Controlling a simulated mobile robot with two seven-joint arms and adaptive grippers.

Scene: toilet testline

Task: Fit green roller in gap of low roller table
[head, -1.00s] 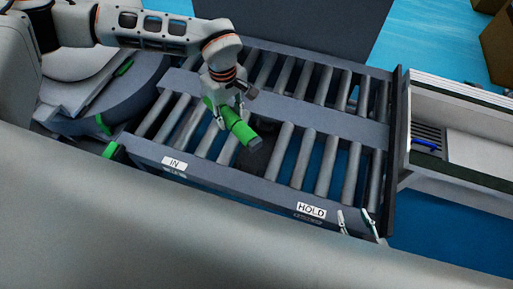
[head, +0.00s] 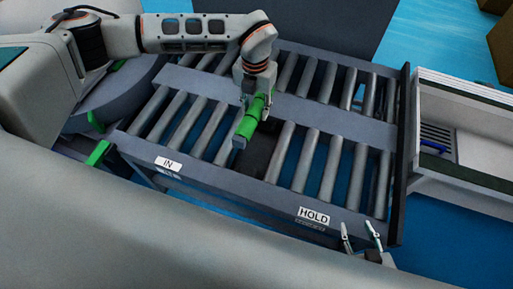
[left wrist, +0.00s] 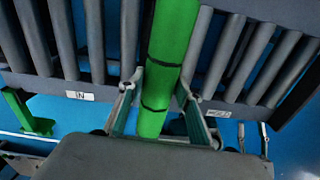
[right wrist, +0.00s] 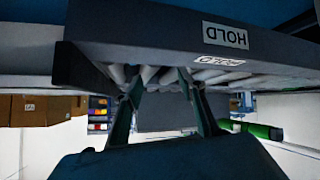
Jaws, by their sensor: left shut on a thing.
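The green roller (head: 249,120) is held by my left gripper (head: 257,97) above the low roller table (head: 225,188). It slants in the head view, its grey near end lower left. The dark gap (head: 258,152) in the near row of grey rollers lies just right of that end. The roller appears above the rollers, not down between the rails. In the left wrist view the roller (left wrist: 170,55) runs lengthwise between my left fingers. My right gripper (head: 360,232) is open and empty beside the near rail by the HOLD label; its spread fingers also show in the right wrist view (right wrist: 158,85).
The IN label (head: 168,164) marks the left part of the near rail, and the HOLD label (head: 314,215) the right part. A central beam (head: 300,110) divides the two roller rows. A pale bench (head: 465,150) holding a blue item stands at the right.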

